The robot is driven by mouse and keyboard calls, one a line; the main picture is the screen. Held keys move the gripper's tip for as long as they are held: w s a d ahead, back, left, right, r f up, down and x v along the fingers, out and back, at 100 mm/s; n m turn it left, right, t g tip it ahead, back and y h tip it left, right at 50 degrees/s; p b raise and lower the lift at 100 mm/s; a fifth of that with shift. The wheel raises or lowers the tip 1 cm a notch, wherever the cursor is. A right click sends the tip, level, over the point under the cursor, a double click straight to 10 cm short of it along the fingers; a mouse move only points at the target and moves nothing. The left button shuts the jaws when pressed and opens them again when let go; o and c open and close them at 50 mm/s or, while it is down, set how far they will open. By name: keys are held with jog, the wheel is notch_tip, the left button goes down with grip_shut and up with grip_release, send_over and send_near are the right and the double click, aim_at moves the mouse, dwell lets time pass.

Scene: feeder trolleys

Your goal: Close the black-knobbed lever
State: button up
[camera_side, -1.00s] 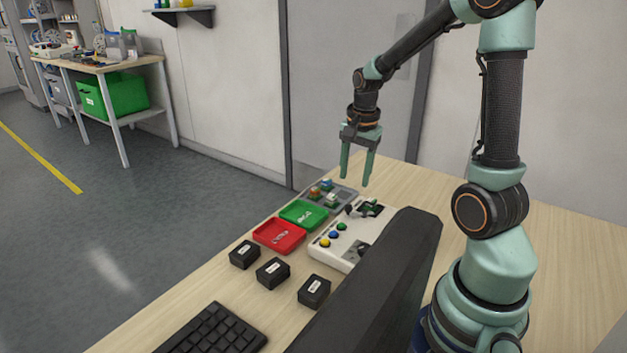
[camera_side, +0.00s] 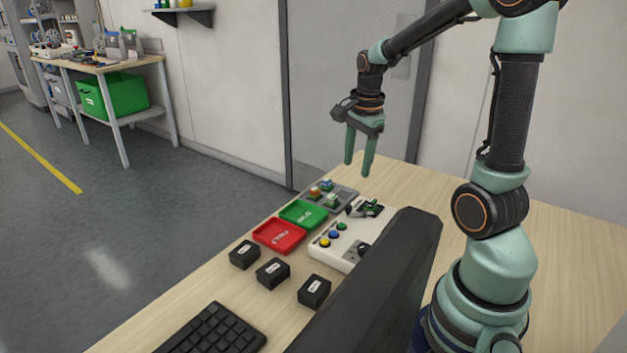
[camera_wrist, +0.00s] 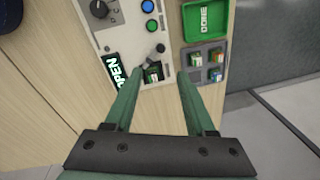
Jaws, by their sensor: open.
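In the side view the knob (camera_side: 349,209) is a small dark shape near the panel's far end. My gripper (camera_side: 358,169) is open and empty, its fingers pointing down above that end, clear of the lever. In the wrist view the knob lies ahead of the gap between the fingertips (camera_wrist: 158,78).
A green tray (camera_side: 320,222), a red tray (camera_side: 301,238) and a grey parts tray (camera_side: 345,190) lie left of the panel. Several black boxes (camera_side: 273,284) and a keyboard (camera_side: 212,332) are nearer. A dark screen (camera_side: 375,275) stands in front. Bare wood lies beyond the panel.

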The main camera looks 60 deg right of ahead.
aim_at(349, 205)
jog(key=shift+m, duration=0.4)
jog(key=f, duration=0.4)
jog(key=w+f, duration=0.1)
jog(key=f, duration=0.7)
jog(key=shift+w+d, duration=0.25)
grip_shut()
